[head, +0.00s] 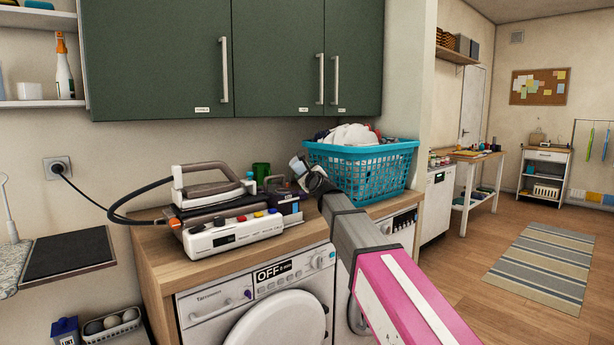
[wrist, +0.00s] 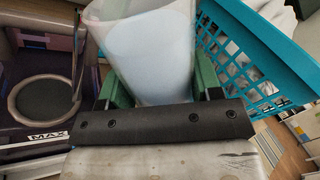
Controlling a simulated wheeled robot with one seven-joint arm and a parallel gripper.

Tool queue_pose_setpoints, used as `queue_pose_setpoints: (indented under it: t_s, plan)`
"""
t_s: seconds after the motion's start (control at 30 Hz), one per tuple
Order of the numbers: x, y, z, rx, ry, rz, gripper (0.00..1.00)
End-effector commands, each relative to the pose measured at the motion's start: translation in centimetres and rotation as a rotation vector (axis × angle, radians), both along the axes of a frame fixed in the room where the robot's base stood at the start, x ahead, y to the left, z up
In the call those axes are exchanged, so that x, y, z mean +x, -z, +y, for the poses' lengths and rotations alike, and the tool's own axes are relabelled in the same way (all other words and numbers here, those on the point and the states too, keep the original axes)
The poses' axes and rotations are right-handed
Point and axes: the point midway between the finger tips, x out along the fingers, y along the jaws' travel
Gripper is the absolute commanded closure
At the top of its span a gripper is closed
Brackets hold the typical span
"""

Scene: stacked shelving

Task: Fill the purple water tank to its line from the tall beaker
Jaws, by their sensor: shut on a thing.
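The clear beaker (wrist: 165,50) with pale bluish contents is between the green fingers of my gripper (wrist: 155,95) in the wrist view. My gripper is shut on it. In the head view the beaker (head: 297,167) is small and looks tilted to the left, above the back of the counter. The dark purple tank (wrist: 14,118) is left of the beaker in the wrist view. It has a round dark opening and a MAX label. In the head view the tank (head: 287,204) is partly hidden beside the iron station. I cannot see its water level or any stream.
A steam iron (head: 205,186) rests on its station (head: 233,233) to the left. A blue laundry basket (head: 362,172) with clothes stands close on the right of my gripper. A green container (head: 261,173) stands behind the tank. Green cabinets (head: 270,58) hang above.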

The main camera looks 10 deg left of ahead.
Motion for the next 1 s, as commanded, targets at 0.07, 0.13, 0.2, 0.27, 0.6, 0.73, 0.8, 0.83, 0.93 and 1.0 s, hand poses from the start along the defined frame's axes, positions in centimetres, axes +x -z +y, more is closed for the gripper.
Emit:
queue_pose_setpoints:
  t_s: [0.07, 0.13, 0.2, 0.27, 0.6, 0.73, 0.8, 0.83, 0.93, 1.0]
  plan:
    - [0.02, -0.05, -0.03, 0.003, 0.001, 0.001, 0.76]
    - [0.02, -0.06, -0.04, 0.003, 0.001, 0.001, 0.76]
    - [0.02, -0.06, -0.04, 0.004, 0.001, 0.001, 0.76]
    - [0.02, -0.06, -0.03, 0.004, 0.001, 0.001, 0.76]
    - [0.01, 0.09, -0.06, -0.041, 0.001, -0.029, 0.76]
    - [0.0, 0.16, -0.05, -0.061, 0.001, -0.043, 0.76]
    - [0.0, 0.21, -0.05, -0.071, 0.0, -0.05, 0.76]
    - [0.0, 0.24, -0.05, -0.075, 0.001, -0.052, 0.76]
    - [0.0, 0.31, -0.04, -0.091, 0.0, -0.063, 0.76]
    - [0.0, 0.37, -0.04, -0.101, 0.001, -0.07, 0.76]
